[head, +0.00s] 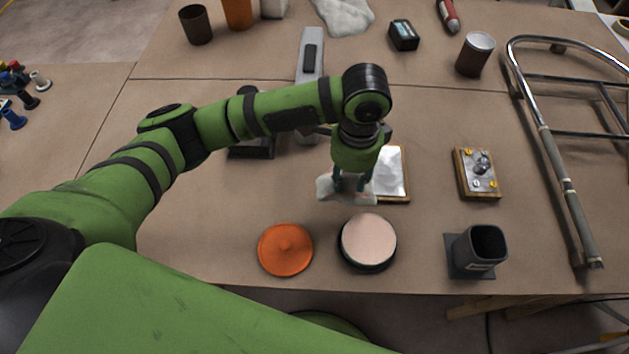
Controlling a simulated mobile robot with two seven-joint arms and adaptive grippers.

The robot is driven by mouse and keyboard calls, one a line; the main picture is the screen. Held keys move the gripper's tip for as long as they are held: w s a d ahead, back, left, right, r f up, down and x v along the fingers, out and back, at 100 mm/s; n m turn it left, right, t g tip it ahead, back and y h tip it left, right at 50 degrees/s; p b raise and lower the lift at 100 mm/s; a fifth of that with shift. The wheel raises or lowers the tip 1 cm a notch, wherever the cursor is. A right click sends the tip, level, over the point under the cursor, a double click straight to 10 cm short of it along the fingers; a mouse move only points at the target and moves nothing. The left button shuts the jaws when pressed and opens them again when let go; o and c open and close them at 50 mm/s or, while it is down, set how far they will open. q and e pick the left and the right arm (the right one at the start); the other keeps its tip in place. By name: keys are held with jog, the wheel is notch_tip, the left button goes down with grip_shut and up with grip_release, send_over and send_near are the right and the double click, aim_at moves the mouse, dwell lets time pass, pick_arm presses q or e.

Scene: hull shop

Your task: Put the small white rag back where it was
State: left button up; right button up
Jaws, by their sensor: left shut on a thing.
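The small white rag (330,187) is in my left gripper (350,186), which is shut on it. The rag spreads out to both sides under the fingers, above the table (225,205). It is just behind a round black tin with a pale pink top (368,241) and overlaps the near left part of a wood-edged board with a white sheet (391,173). I cannot tell whether the rag touches the table. A larger white cloth (345,14) lies at the far edge. My right gripper is not in view.
An orange lid (285,249) lies left of the tin. A dark square cup (479,249) and a small wood-based fitting (477,173) stand to the right. A metal rail frame (552,150) lies further right. A brown tin (475,54) stands behind.

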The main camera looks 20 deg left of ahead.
pick_arm(q)
jog(key=a+f, duration=0.1)
jog(key=a, duration=0.1)
jog(key=a+f, duration=0.1)
jog(key=a, duration=0.1)
jog(key=a+f+p, duration=0.1)
jog(key=a+f, duration=0.1)
jog(key=shift+w+a, duration=0.25)
jog(key=shift+w, duration=0.15)
jog(key=shift+f, duration=1.95)
jog(key=shift+f, duration=0.1)
jog(key=o, duration=1)
notch_tip(320, 180, up, 12)
jog(key=shift+r+b, duration=0.15)
jog(key=shift+b, duration=0.2)
